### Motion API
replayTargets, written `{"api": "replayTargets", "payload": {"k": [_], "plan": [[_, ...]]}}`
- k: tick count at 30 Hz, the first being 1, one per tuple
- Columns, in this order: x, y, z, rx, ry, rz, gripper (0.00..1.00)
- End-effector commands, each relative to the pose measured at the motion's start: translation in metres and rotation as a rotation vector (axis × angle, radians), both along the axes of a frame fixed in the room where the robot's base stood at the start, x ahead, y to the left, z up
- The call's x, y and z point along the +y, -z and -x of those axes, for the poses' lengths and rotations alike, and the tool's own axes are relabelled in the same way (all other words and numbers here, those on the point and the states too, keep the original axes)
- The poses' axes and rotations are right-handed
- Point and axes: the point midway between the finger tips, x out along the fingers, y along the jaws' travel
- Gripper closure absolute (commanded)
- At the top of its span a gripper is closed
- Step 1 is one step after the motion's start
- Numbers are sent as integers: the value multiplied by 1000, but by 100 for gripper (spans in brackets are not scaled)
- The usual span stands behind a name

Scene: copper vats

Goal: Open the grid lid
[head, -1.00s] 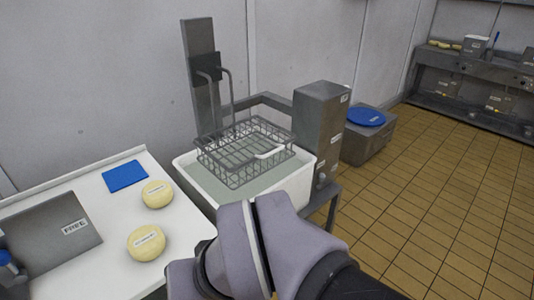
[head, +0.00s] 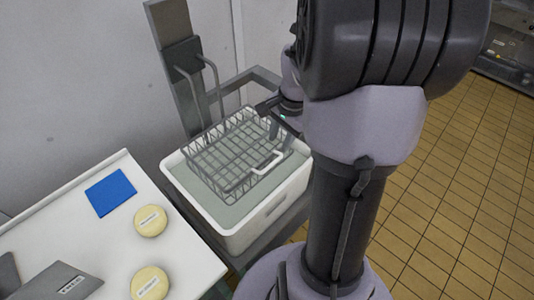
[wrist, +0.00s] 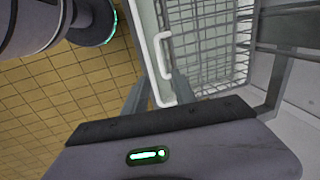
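The grid lid (head: 225,150) is a grey wire grid with low wire sides, over a white tub (head: 255,220) of greyish liquid. Its white loop handle (head: 268,162) is at the grid's front right edge. In the wrist view the handle (wrist: 157,45) runs down toward my fingers. My gripper (head: 277,115) is above the right side of the grid, up and right of the handle in the head view. In the wrist view my gripper (wrist: 158,75) has its fingers spread apart, with the handle's lower end showing between them. I see no contact with the handle.
A white table (head: 190,245) at the left holds two labelled cheese wheels (head: 151,220), a blue pad (head: 110,192) and a grey labelled block (head: 60,283). A metal post (head: 172,60) with two hooked rods stands behind the tub. Tiled floor (head: 455,200) is open at the right.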

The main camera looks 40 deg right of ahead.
Motion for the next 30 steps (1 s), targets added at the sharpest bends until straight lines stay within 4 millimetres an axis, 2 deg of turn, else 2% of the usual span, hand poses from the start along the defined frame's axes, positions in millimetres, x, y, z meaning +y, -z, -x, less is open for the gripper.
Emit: {"api": "replayTargets", "payload": {"k": [1, 6, 12, 16, 24, 29, 30], "plan": [[1, 21, -2, 3, -2, -2, 68], [2, 70, -11, 2, -2, -3, 68], [2, 104, -19, 1, -2, 0, 68], [2, 111, -21, -1, -1, 0, 68], [2, 111, -21, -1, -2, 1, 68], [2, 111, -21, -1, -2, 1, 99], [2, 111, -21, -1, -2, 1, 100]]}}
